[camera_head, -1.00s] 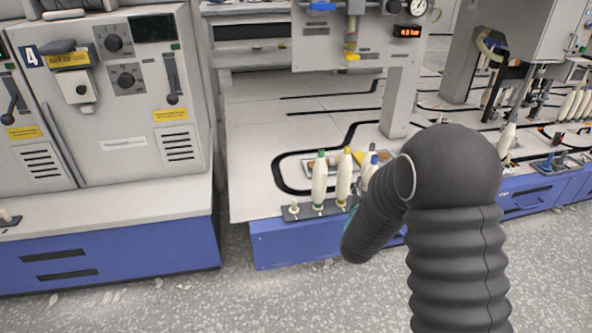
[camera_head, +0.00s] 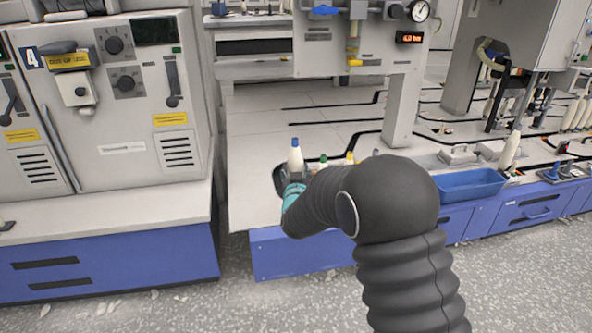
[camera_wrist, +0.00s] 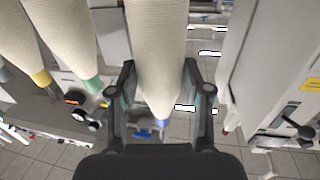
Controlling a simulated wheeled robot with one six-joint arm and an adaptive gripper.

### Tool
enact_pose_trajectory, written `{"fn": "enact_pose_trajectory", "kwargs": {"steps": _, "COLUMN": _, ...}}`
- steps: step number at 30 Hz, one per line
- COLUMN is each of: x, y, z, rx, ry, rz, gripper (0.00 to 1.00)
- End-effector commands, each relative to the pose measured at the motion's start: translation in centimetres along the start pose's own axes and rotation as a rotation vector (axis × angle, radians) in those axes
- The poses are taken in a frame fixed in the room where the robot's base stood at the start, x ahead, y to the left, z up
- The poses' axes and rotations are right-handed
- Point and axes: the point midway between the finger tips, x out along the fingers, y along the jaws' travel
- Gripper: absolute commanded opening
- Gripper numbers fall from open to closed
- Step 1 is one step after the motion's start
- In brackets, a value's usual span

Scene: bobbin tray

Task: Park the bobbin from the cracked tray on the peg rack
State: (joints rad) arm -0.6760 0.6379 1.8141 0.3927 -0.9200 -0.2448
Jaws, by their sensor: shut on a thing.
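My gripper (camera_head: 294,186) is shut on a cream bobbin with a blue tip (camera_head: 295,158), held roughly upright at the bench's front left. In the wrist view the same bobbin (camera_wrist: 157,50) runs between the two fingers. A green-tipped bobbin (camera_wrist: 66,38) and a yellow-tipped bobbin (camera_wrist: 28,45) stand to its left in that view, apart from it. In the head view their tips, green (camera_head: 323,159) and yellow (camera_head: 349,156), show just behind my arm. My arm hides the peg rack in the head view. I cannot make out the cracked tray.
A blue bin (camera_head: 470,184) stands at the bench's front right. A grey machine cabinet (camera_head: 110,100) stands at the left. A panel with a gauge (camera_head: 360,40) and its post overhang the bench behind my gripper. The pale bench top (camera_head: 255,150) left of my gripper is clear.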

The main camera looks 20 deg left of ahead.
Motion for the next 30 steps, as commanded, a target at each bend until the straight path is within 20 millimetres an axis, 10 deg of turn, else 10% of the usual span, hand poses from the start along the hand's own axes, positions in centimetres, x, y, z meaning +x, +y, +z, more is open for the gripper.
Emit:
{"fn": "enact_pose_trajectory", "kwargs": {"steps": 15, "x": 0.0, "y": 0.1, "z": 4.7, "rx": 0.000, "ry": -0.001, "rz": 0.000, "gripper": 0.10}}
{"fn": "enact_pose_trajectory", "kwargs": {"steps": 30, "x": 0.0, "y": 0.1, "z": 5.0, "rx": 0.000, "ry": 0.001, "rz": 0.001, "gripper": 0.10}}
